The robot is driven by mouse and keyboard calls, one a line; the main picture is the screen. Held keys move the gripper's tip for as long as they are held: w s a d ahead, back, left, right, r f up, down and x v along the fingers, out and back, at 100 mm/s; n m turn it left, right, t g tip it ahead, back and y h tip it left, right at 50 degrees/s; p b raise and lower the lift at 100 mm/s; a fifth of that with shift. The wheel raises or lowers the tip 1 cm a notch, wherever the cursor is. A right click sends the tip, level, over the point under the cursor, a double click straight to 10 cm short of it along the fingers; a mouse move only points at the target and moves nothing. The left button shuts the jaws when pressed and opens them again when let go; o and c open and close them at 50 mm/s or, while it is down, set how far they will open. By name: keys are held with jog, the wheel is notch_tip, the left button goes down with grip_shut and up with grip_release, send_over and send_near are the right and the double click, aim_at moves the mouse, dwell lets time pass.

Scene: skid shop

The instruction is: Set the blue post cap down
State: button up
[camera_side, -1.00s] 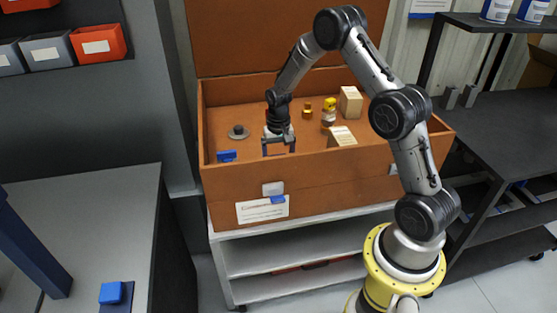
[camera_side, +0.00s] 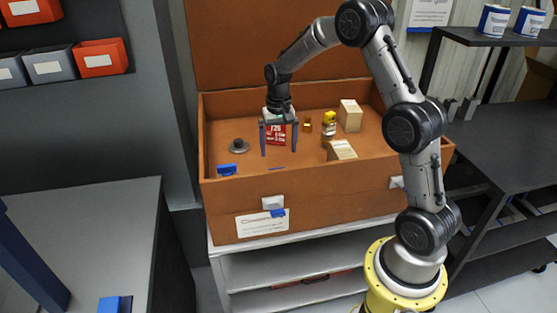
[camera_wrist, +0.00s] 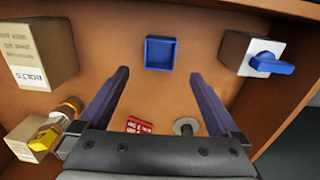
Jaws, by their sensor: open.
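A blue square post cap (camera_wrist: 160,53), hollow side up, lies on the floor of the brown chest in the wrist view. In the side view only a thin blue sliver of it (camera_side: 277,169) shows above the chest's front wall. My gripper (camera_side: 279,153) is open and empty above the chest floor. In the wrist view its two fingers (camera_wrist: 160,74) point toward the cap, with the cap apart from both and centred beyond their tips.
Another blue piece (camera_side: 109,304) sits on the left bench.

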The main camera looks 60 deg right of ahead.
jog(key=s+a+r+n+t, duration=0.1)
jog(key=s+a+r+n, duration=0.1)
jog(key=s+a+r, duration=0.4)
jog(key=s+a+r+n+t, duration=0.1)
jog(key=s+a+r+n, duration=0.2)
jog(key=r, duration=0.5)
jog(key=s+a+r+n+t, duration=0.1)
jog(key=s+a, duration=0.3)
jog(key=s, duration=0.4)
jog(key=s+a+n+t, duration=0.2)
jog(key=s+a+n, duration=0.1)
jog(key=s, duration=0.6)
jog(key=shift+a+r+t, duration=0.3)
jog(key=shift+a+r, duration=0.1)
jog(key=shift+a, duration=0.1)
